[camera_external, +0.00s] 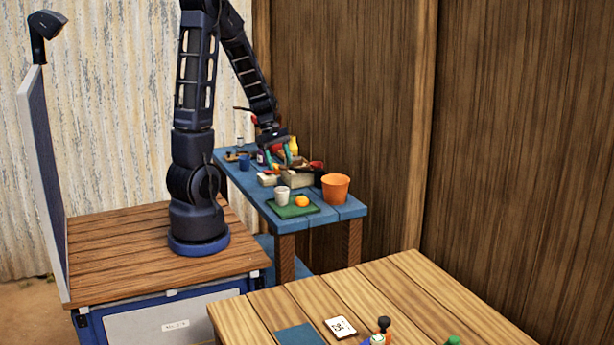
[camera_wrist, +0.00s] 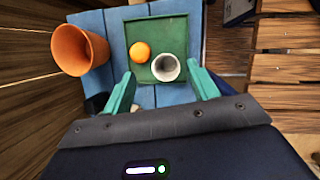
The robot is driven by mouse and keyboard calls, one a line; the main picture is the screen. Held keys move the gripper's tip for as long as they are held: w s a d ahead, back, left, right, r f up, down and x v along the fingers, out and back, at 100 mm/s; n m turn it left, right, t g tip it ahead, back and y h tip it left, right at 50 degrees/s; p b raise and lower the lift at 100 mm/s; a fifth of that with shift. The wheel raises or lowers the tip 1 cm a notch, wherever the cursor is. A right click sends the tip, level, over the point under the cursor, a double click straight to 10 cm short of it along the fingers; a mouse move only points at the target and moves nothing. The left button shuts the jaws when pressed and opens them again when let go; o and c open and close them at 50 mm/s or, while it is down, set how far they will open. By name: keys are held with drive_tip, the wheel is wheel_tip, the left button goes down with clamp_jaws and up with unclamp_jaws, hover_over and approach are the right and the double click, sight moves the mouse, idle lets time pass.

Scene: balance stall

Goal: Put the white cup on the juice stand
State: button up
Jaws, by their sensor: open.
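The white cup (camera_external: 282,195) stands upright on a green tray (camera_external: 292,212) on the blue table. In the wrist view the white cup (camera_wrist: 165,68) shows its open top, at the tray's near right part, a little beyond and between my fingertips. My gripper (camera_external: 279,152) is open and empty above the table, back from the cup; its teal fingers also show in the wrist view (camera_wrist: 162,88). An orange fruit (camera_external: 302,201) sits on the tray beside the cup. I cannot tell for sure which thing is the juice stand.
An orange bucket (camera_external: 335,187) stands near the table's right end. Several small items and a box (camera_external: 297,179) lie beneath and around my gripper, with a blue cup (camera_external: 244,162) farther back. A wooden table (camera_external: 400,290) in front holds a white card (camera_external: 340,327) and a blue mat (camera_external: 299,338).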

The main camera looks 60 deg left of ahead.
sight(288, 200)
drive_tip(key=shift+w+d+f+n, duration=0.15)
drive_tip(key=shift+f+n, duration=0.3)
drive_tip(key=shift+f, duration=1.85)
drive_tip(key=shift+w+f+n, duration=0.2)
drive_tip(key=shift+f+n, duration=0.3)
drive_tip(key=shift+f, duration=1.85)
drive_tip(key=shift+w+d+f+n, duration=0.15)
drive_tip(key=shift+f+n, duration=0.3)
drive_tip(key=shift+f, duration=1.85)
drive_tip(key=c, duration=0.8)
